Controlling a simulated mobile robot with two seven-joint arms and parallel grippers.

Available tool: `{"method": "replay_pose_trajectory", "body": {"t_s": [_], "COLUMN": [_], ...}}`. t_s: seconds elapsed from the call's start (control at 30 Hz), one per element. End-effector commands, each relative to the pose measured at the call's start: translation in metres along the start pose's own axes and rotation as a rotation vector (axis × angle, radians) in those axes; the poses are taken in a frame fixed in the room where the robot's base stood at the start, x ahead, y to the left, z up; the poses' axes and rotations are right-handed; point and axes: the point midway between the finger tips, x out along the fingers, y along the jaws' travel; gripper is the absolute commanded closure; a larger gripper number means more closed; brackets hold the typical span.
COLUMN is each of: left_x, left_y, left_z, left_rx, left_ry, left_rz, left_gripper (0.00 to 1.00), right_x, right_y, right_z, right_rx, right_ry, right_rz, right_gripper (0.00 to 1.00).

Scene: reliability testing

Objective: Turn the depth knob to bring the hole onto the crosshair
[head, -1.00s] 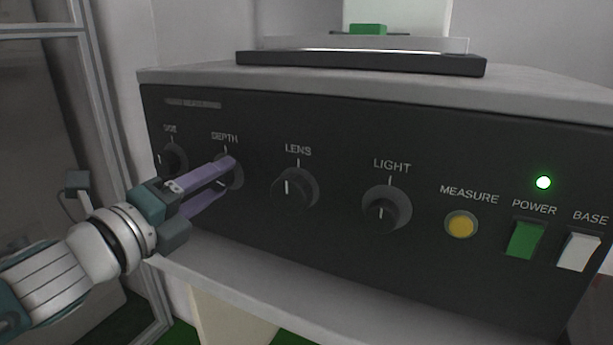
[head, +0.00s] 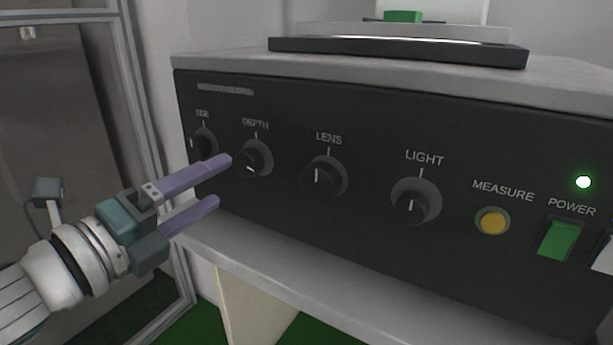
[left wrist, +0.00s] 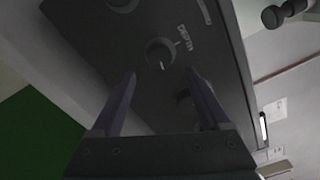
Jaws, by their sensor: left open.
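The depth knob (head: 251,160) is a black round knob on the dark front panel, under the DEPTH label. Its white mark points sideways and slightly down in the head view. My left gripper (head: 225,182) has purple fingers, stands open and empty, and is just in front and to the left of the knob, apart from it. In the left wrist view, the depth knob (left wrist: 160,54) shows beyond the gap between the open fingers (left wrist: 165,80). The hole and the crosshair are not in view. My right gripper is not in view.
The panel also holds a partly hidden left knob (head: 205,143), the LENS knob (head: 319,178), the LIGHT knob (head: 411,206), a yellow MEASURE button (head: 492,222) and a green POWER switch (head: 559,240). A green light (head: 583,182) is lit. A ledge (head: 330,285) runs below the panel.

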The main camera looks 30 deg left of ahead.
Motion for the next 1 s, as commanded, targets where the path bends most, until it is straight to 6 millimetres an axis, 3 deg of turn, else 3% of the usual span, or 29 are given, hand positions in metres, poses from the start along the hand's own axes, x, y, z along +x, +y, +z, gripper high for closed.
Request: {"method": "replay_pose_trajectory", "body": {"t_s": [0.1,0.27,1.0], "left_x": [-0.018,-0.029,-0.030], "left_y": [0.000,0.000,0.000], "left_z": [0.000,0.000,0.000], "left_rx": [-0.001,0.001,0.001], "left_ry": [0.000,0.000,0.000], "left_rz": [0.001,-0.001,-0.001], "left_gripper": [0.21,0.21,0.21], "right_x": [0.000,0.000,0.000], "right_y": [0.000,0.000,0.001], "right_z": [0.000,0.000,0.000], "right_rx": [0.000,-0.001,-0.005], "right_ry": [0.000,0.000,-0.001], "right_rz": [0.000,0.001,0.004], "right_gripper": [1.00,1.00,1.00]}}
